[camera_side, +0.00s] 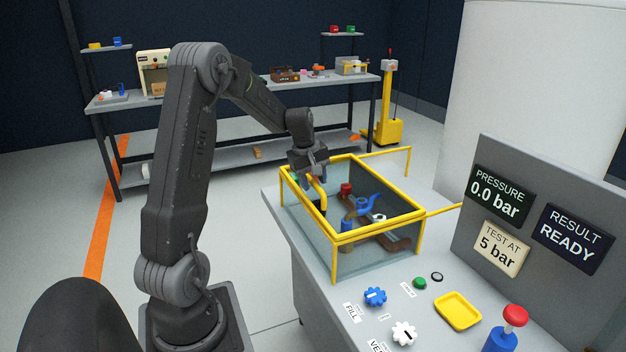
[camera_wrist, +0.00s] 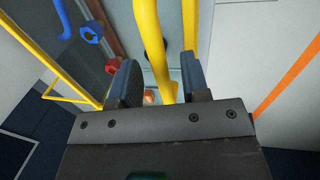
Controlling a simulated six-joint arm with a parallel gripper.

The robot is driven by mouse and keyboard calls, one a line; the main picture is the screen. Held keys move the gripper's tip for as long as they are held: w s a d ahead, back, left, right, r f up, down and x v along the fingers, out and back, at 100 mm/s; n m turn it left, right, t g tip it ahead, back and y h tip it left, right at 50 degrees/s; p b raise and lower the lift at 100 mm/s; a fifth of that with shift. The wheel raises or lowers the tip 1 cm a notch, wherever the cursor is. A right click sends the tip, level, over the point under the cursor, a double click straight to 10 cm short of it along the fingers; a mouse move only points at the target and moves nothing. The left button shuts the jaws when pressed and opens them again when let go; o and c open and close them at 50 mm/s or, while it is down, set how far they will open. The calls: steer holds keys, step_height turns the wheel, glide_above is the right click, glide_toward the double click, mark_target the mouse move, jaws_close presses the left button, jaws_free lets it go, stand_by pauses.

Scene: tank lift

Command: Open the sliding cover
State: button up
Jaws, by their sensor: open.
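The sliding cover is part of a clear-walled, yellow-framed enclosure (camera_side: 375,240) on the grey bench. It looks shut over the top, though its clear panel is hard to make out. Its curved yellow handle (camera_side: 319,188) is at the left end; it also shows in the wrist view (camera_wrist: 150,42). My gripper (camera_side: 314,182) is down at that end. In the wrist view my gripper (camera_wrist: 160,78) is open, with the handle passing between its two fingers. Whether either finger touches it I cannot tell. The handle's lower end is partly hidden.
Inside the enclosure are a blue valve part (camera_side: 362,205) and a red cap (camera_side: 346,188). A yellow frame bar (camera_wrist: 190,25) runs close by the right finger. On the bench front are a blue knob (camera_side: 375,296), white knob (camera_side: 404,333), yellow tray (camera_side: 458,311) and red-topped button (camera_side: 515,316).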

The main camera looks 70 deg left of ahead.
jaws_close()
steer(key=shift+w, duration=0.1)
stand_by(0.4)
glide_above(379, 182)
steer(key=shift+d, duration=0.1)
stand_by(0.7)
stand_by(0.3)
jaws_free()
step_height(379, 182, up, 14)
steer(key=s, duration=0.2)
steer(key=shift+s+f, duration=0.2)
steer(key=shift+s, duration=0.15)
